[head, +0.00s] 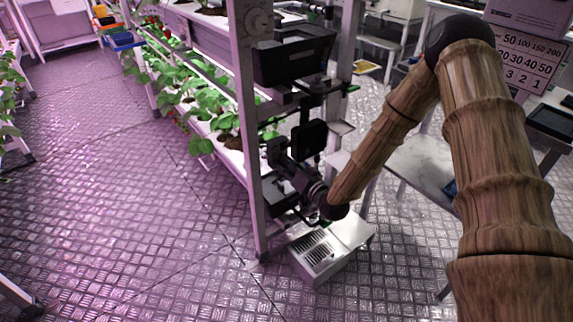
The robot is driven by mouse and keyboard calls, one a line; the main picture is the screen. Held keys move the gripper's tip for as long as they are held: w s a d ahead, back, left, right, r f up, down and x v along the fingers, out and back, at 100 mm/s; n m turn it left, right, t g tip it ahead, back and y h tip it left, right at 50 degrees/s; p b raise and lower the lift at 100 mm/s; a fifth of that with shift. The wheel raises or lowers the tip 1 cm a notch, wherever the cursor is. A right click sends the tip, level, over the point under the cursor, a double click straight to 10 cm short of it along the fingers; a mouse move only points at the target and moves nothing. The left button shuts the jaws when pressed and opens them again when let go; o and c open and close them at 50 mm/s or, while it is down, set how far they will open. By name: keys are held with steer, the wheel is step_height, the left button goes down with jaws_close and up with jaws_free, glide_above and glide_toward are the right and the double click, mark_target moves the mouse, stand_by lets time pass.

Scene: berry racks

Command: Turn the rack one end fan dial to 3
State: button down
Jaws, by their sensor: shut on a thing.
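The end of a plant rack has a pale upright post (248,130). A pale round dial-like fitting (257,22) sits near the top of this post; its markings are too small to read, and I cannot tell if it is the fan dial. My gripper (277,153) is low beside the post, well below that fitting, with my arm reaching in from the right. The gripper is dark against dark parts. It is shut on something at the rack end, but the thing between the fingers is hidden.
A dark box (294,57) is mounted on the rack end above my gripper. A pale vented box (322,253) stands on the floor below. Green plants (205,105) fill the rack behind the post. The metal floor (130,210) at the left is open.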

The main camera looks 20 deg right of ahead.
steer(key=shift+m, duration=3.1)
steer(key=c, duration=1.3)
jaws_free()
steer(key=shift+w, duration=0.1)
steer(key=v, duration=1.2)
steer(key=shift+d, duration=0.1)
